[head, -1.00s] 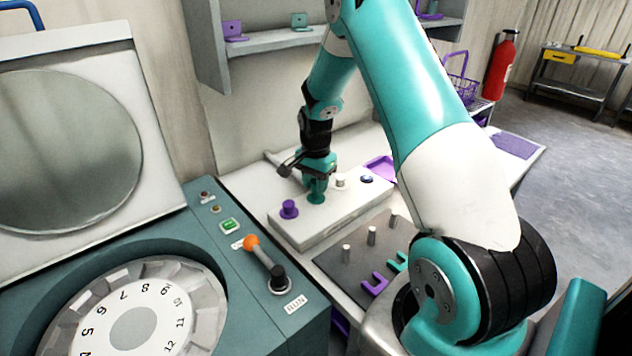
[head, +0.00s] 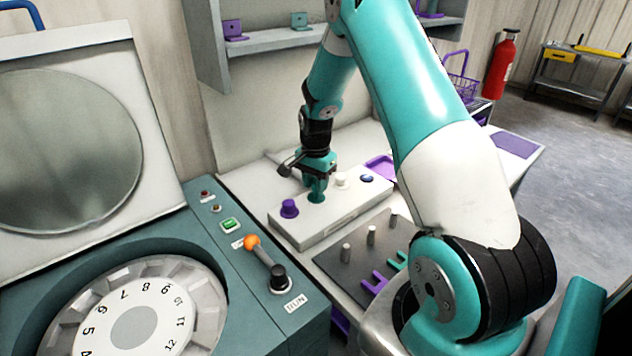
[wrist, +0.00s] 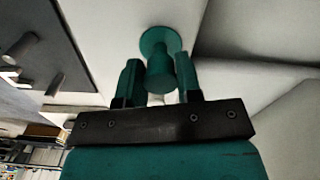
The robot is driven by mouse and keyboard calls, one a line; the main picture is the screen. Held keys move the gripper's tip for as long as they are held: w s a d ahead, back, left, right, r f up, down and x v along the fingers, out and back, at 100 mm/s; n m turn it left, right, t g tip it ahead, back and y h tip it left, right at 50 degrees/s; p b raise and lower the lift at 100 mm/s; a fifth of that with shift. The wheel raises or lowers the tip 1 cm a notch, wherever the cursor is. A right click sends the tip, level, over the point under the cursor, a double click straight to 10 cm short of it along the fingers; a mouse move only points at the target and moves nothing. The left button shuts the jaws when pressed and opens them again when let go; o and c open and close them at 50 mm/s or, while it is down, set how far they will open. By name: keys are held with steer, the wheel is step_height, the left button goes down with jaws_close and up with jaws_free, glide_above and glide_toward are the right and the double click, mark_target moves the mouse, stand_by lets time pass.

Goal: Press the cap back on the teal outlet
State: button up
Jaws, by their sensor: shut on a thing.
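A long white block (head: 330,222) lies on the bench with a row of coloured outlets on top. The teal outlet (head: 317,197) is second from the left and stands directly under my gripper (head: 318,178). In the wrist view my gripper (wrist: 159,70) is shut on a teal cap (wrist: 160,80), a short cylinder between the two teal fingers. The round teal flange of the outlet (wrist: 160,40) shows at the far end of the cap, in line with it. The fingers hide part of the joint, so I cannot tell whether the cap is fully seated.
A purple capped outlet (head: 289,208) is left of the teal one; a white one (head: 342,180) and a blue one (head: 367,178) are right. A grey mat (head: 345,270) with metal pegs lies in front.

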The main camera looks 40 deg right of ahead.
steer(key=shift+f+b, duration=0.6)
steer(key=shift+f, duration=0.4)
stand_by(0.6)
steer(key=o, duration=1)
steer(key=shift+c, duration=0.2)
steer(key=shift+r, duration=0.1)
step_height(320, 180, up, 17)
steer(key=b, duration=0.2)
steer(key=shift+r+b, duration=0.15)
steer(key=shift+b, duration=0.15)
